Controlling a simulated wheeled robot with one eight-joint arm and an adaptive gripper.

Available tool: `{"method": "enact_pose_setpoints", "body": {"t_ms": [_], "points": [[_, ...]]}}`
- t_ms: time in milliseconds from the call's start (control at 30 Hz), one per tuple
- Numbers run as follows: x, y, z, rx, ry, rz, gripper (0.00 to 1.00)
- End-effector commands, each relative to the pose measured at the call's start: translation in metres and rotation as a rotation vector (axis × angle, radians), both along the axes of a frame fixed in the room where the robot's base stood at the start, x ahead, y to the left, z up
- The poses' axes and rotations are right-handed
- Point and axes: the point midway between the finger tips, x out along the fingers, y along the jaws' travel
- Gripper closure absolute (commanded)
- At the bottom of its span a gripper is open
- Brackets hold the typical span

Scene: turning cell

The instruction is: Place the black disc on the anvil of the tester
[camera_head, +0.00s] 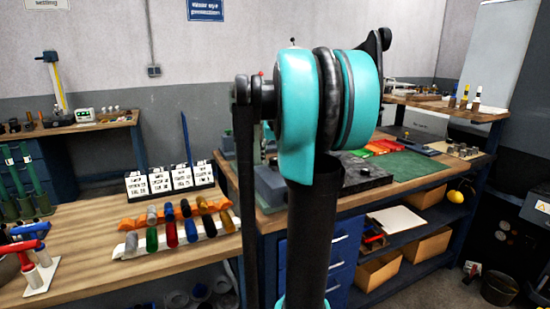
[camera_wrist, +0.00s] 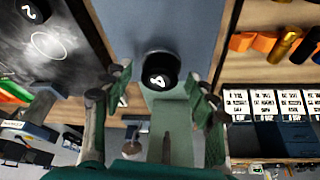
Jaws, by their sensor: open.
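In the wrist view, my gripper (camera_wrist: 160,84) is open, with one finger on each side of a black disc marked 4 (camera_wrist: 160,72). The disc shows between the fingertips, with a gap to each finger. Its exact support and the depth between it and the fingers are hard to tell. A green body (camera_wrist: 172,120), possibly part of the tester, shows below the disc in the picture. I cannot make out the anvil. In the head view my arm blocks the middle of the bench, and the gripper and disc are hidden.
Another black disc marked 2 (camera_wrist: 33,10) sits on a dark plate (camera_wrist: 75,75) with a white ring. Label cards (camera_wrist: 265,103) and coloured cylinders (camera_wrist: 290,42) stand to the right. In the head view, a rack of coloured handles (camera_head: 172,232) and a green mat (camera_head: 410,166) occupy the benches.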

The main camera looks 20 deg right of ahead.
Motion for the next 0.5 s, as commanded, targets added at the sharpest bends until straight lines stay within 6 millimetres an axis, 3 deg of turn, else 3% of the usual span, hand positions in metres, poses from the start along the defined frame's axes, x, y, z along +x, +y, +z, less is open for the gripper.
{"method": "enact_pose_setpoints", "body": {"t_ms": [267, 500], "points": [[-0.004, 0.001, 0.012, 0.000, 0.000, 0.000, 0.43], [-0.021, 0.006, 0.055, 0.000, 0.000, 0.000, 0.43]]}}
